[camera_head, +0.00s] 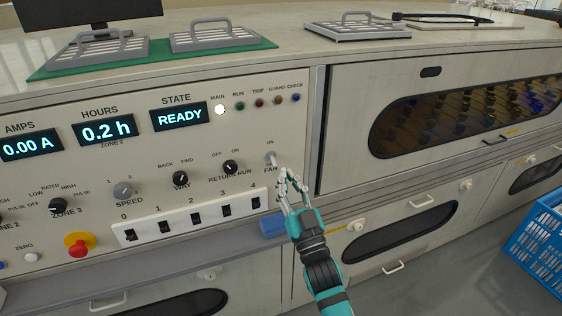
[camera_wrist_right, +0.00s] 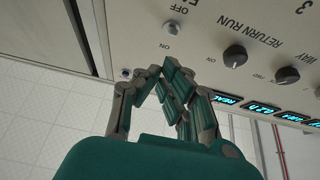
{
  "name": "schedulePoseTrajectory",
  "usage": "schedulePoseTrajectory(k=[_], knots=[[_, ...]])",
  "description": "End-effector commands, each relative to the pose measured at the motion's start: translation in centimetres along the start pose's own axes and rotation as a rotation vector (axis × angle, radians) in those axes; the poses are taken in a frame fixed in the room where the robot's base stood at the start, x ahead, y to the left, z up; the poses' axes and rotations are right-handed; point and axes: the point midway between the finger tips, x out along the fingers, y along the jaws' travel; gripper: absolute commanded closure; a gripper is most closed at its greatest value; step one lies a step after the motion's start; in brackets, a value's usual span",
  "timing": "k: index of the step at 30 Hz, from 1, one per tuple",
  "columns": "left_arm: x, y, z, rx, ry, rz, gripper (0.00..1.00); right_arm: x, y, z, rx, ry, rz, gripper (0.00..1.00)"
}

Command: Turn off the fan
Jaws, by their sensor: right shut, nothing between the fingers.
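The fan switch (camera_head: 271,158) is a small pale toggle between the ON and OFF marks above the FAN label on the control panel. It also shows in the wrist view (camera_wrist_right: 170,29), near the top and upside down. I cannot tell surely which way its lever points. My right gripper (camera_head: 281,175) is shut and empty, with its fingertips just below and right of the switch. In the wrist view the gripper (camera_wrist_right: 168,68) shows a gap between its tips and the toggle, so they look apart. My left gripper is out of view.
The return run knob (camera_head: 231,167) and the row of numbered rocker switches (camera_head: 196,213) lie left of the switch. A blue block (camera_head: 272,227) sits below it on the ledge. A red emergency button (camera_head: 78,245) is far left. A blue crate (camera_head: 540,250) stands right.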

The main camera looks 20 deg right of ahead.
Motion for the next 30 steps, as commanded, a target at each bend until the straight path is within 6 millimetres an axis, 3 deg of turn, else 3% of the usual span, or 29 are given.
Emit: schedulePoseTrajectory(k=[3, 10, 30], knots=[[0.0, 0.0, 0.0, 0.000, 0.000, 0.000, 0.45, -2.8, 0.0, 0.2, 0.001, -0.005, 0.001, 1.00], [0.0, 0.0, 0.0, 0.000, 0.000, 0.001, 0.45, -6.0, 0.1, 0.1, 0.000, -0.001, 0.001, 1.00], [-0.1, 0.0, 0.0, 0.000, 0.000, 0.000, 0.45, -6.8, 0.0, 0.4, 0.001, -0.009, 0.000, 1.00]])
